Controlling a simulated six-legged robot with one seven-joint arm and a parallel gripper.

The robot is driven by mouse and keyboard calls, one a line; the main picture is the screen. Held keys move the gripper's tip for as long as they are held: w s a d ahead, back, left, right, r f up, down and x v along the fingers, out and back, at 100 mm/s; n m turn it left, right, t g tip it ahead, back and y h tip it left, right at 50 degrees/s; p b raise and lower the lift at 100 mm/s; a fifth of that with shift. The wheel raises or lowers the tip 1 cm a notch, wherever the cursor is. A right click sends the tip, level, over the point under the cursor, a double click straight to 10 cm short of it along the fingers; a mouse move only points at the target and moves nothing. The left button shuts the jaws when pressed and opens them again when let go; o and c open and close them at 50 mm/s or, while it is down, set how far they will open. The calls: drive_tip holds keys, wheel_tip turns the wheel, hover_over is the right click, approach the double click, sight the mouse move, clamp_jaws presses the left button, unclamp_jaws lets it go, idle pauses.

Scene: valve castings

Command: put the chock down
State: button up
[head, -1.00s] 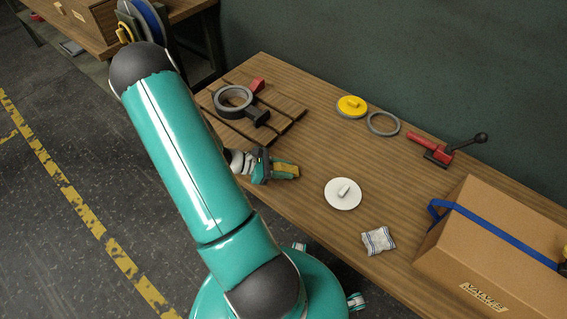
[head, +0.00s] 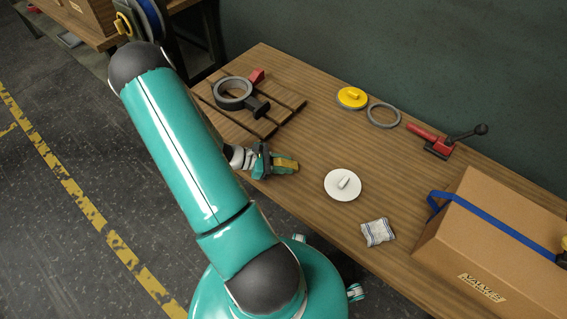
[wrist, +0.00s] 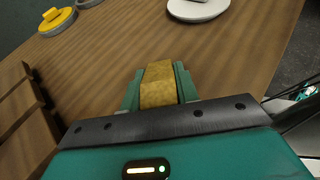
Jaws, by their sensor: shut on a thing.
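The chock (head: 287,164) is a mustard-brown block. My gripper (head: 277,162) is shut on it near the front edge of the wooden bench (head: 310,130). In the wrist view the chock (wrist: 158,82) sits between the two green fingers of my gripper (wrist: 158,92), with bare bench top around and beyond it. I cannot tell whether the chock touches the bench or hangs just above it.
Left of the gripper are a slatted wooden board (head: 226,123), a dark ring clamp (head: 234,94) and a red wedge (head: 256,77). To the right are a white disc (head: 333,190), a cloth packet (head: 378,232) and a cardboard box (head: 490,240). Bench behind the gripper is clear.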

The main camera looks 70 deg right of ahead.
drive_tip(key=o, duration=1.1)
drive_tip(key=shift+c, duration=0.2)
drive_tip(key=v, duration=1.3)
drive_tip(key=shift+w+a, duration=0.15)
drive_tip(key=shift+w, duration=0.25)
